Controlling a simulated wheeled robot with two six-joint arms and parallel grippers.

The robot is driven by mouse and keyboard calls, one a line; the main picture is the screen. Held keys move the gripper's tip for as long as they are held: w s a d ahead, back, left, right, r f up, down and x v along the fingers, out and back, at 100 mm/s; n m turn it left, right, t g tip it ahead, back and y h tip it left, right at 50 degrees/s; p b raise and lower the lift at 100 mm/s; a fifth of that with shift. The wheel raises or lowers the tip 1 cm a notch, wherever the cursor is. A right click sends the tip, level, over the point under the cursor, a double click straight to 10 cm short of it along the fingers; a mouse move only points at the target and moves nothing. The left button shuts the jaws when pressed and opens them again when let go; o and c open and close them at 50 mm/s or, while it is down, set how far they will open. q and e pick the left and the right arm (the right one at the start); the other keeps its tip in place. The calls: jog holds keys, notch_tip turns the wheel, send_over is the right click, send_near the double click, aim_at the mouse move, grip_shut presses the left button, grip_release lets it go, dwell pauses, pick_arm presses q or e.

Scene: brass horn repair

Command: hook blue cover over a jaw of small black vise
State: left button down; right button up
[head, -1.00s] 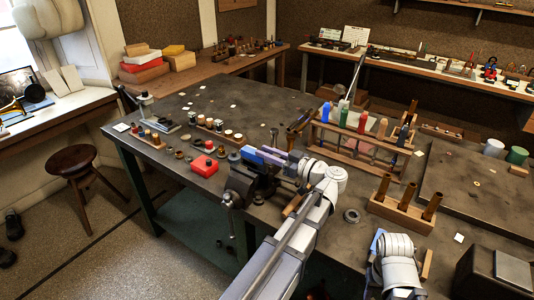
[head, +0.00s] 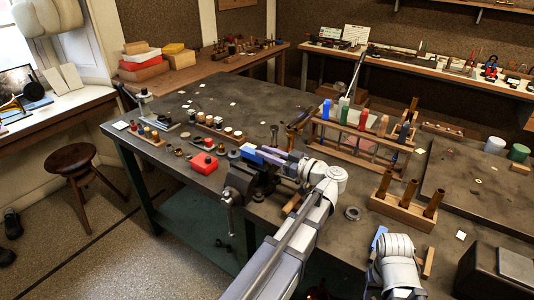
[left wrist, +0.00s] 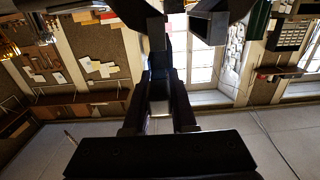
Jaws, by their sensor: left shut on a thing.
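The small black vise (head: 238,182) is fixed at the front edge of the workbench in the head view. The blue cover (head: 251,156) is at the top of the vise's jaws. My left gripper (head: 268,156) reaches in from the right and is shut on the cover. Whether the cover's lip hooks over a jaw or only hovers above it, I cannot tell. In the left wrist view my dark fingers (left wrist: 160,92) fill the middle, with dark shapes at the top. My right arm shows at the lower right of the head view, its fingers hidden.
A red box (head: 204,164) and small round parts lie left of the vise. A wooden rack of coloured-handled tools (head: 362,143) stands behind my left arm. A wooden block with brass tubes (head: 404,212) is to the right.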

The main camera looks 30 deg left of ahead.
pick_arm(q)
jog(key=shift+f+b, duration=0.9)
jog(key=shift+f, duration=0.15)
jog(key=shift+r, duration=0.1)
dwell(0.3)
jog(key=c, duration=0.7)
grip_release()
jog(key=shift+o, duration=0.2)
jog(key=d, duration=0.8)
jog(key=shift+s, duration=0.3)
jog(key=shift+a, duration=0.1)
